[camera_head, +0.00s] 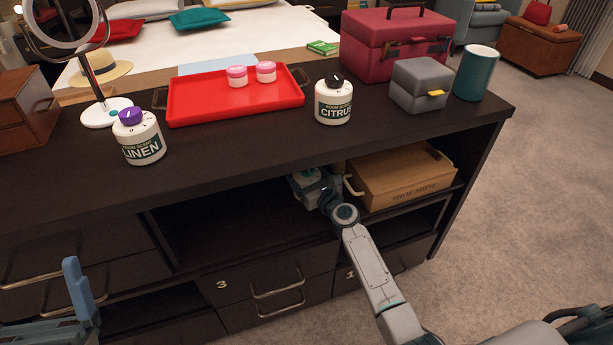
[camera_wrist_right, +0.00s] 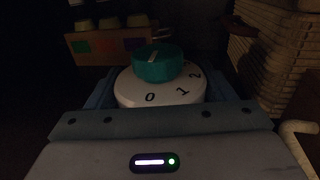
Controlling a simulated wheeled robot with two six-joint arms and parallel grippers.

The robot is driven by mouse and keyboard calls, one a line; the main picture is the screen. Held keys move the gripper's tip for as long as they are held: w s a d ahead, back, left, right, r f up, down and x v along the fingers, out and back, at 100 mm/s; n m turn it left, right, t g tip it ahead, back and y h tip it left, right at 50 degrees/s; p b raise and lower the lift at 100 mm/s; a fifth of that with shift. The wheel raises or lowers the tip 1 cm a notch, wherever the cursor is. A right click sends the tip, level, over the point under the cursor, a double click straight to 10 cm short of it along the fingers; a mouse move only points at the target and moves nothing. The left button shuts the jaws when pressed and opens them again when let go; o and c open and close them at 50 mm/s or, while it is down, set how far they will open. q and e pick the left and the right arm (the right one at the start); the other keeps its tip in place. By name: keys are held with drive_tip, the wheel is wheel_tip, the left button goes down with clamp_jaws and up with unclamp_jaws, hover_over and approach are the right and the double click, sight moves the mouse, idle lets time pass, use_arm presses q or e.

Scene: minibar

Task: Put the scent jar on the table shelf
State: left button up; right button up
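A white scent jar with a teal knob and the numbers 0, 1, 2 (camera_wrist_right: 150,92) stands between the fingers of my right gripper (camera_wrist_right: 160,95) in the right wrist view. The fingers lie against its sides. In the head view this gripper (camera_head: 312,188) is inside the open shelf of the dark table (camera_head: 215,225), and the jar is hidden there. My left gripper (camera_head: 45,300) is at the lower left edge, empty and partly cut off, with one finger raised. A LINEN jar with purple knob (camera_head: 140,143) and a CITRUS jar with black knob (camera_head: 333,103) stand on the tabletop.
A wooden shoe shine box (camera_head: 400,178) sits in the shelf just right of my right gripper. A red tray with small jars (camera_head: 205,110), a grey box (camera_head: 418,86) and a teal cup (camera_head: 475,72) are on top. The shelf's left part is clear.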

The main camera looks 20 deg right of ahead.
drive_tip(key=o, duration=0.3)
drive_tip(key=shift+o, duration=0.2)
